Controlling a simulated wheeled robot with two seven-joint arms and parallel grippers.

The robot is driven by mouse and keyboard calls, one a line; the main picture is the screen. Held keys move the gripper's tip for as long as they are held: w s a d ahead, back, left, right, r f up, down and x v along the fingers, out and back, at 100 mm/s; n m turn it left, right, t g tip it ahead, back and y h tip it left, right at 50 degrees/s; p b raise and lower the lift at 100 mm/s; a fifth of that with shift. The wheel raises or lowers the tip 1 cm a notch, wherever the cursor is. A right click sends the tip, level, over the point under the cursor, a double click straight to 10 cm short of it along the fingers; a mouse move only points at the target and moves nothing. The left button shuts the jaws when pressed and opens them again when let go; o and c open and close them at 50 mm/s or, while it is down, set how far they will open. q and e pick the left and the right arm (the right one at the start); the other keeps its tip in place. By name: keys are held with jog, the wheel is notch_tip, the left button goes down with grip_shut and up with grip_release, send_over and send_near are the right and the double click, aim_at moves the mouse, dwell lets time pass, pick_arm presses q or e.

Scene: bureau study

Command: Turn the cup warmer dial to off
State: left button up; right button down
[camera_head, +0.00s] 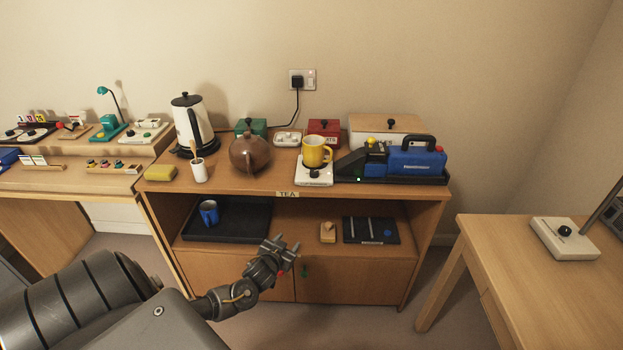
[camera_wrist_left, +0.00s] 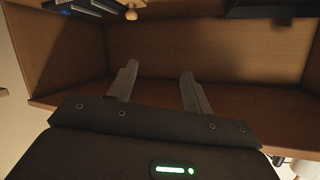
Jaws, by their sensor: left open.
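The cup warmer (camera_head: 314,174) is a small white block near the front edge of the cabinet top. A yellow mug (camera_head: 314,153) stands on it. A small dark spot on the warmer's front part looks like its dial, but its setting is too small to read. My left gripper (camera_head: 288,246) is in front of the cabinet, below and apart from the warmer, at about the lower shelf's height. It is open, with nothing between its fingers; its spread fingers also show in the left wrist view (camera_wrist_left: 158,72). The warmer is not seen in the wrist view. My right gripper is not visible.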

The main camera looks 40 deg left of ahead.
pick_arm(q)
jog(key=w+r+n+t, duration=0.1)
jog(key=w+r+t, duration=0.25)
jog(key=r, duration=0.95)
send_near(312, 174)
jog(key=shift+n+t, duration=0.4)
jog(key=shift+t, duration=0.05)
jog(key=x, duration=0.9)
jog(key=shift+w+f, duration=0.15)
jog(key=shift+f, duration=0.25)
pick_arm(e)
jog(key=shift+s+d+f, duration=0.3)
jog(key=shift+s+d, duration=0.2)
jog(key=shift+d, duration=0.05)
pick_arm(q)
jog(key=shift+c, duration=0.9)
jog(key=c, duration=0.8)
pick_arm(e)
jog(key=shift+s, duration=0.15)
